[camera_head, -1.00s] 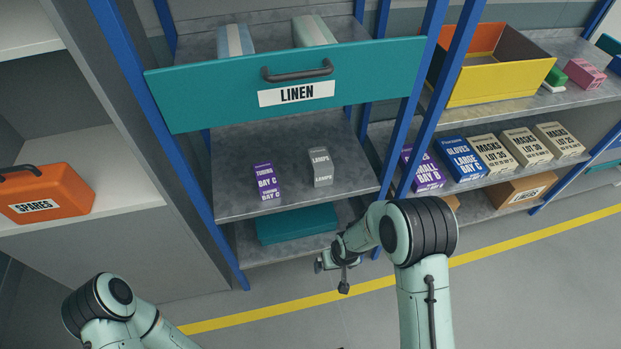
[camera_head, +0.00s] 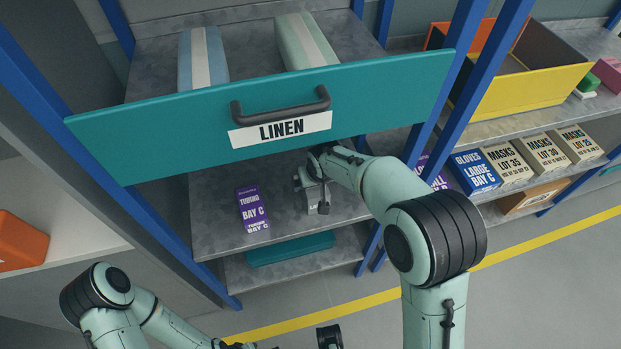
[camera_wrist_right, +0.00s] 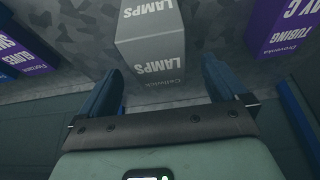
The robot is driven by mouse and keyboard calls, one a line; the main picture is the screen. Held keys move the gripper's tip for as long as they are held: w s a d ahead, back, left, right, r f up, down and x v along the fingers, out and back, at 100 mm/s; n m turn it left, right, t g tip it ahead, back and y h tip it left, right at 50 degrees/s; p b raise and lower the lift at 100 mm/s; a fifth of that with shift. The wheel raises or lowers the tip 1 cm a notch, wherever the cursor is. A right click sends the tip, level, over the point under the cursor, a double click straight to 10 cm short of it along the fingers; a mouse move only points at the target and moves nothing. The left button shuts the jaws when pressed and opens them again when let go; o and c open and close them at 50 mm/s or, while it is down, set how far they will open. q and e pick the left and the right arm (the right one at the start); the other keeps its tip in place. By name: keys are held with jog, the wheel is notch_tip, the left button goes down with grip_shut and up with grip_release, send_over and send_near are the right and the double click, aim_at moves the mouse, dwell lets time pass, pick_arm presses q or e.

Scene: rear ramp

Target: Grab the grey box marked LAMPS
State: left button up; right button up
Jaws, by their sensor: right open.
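The grey LAMPS box (camera_wrist_right: 152,42) stands on the shelf under the LINEN drawer. In the head view its lower front (camera_head: 318,209) shows, and my right gripper (camera_head: 308,186) and wrist hide most of the rest. In the right wrist view my right gripper (camera_wrist_right: 162,72) is open and empty. Its two fingers show left and right of the box's near face, with a wider gap on the right. I cannot tell how deep they reach beside it.
A purple TUBING BAY C box (camera_head: 252,209) stands left of the LAMPS box, and on the right in the wrist view (camera_wrist_right: 285,25). The teal LINEN drawer (camera_head: 400,95) hangs open above my right wrist. A blue upright (camera_head: 455,75) stands to the right.

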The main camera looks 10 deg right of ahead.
jog(key=x, duration=0.4)
jog(key=b+x, duration=0.1)
jog(key=x, duration=0.2)
jog(key=shift+s+d+f, duration=0.15)
jog(key=shift+s, duration=0.1)
jog(key=c, duration=1.3)
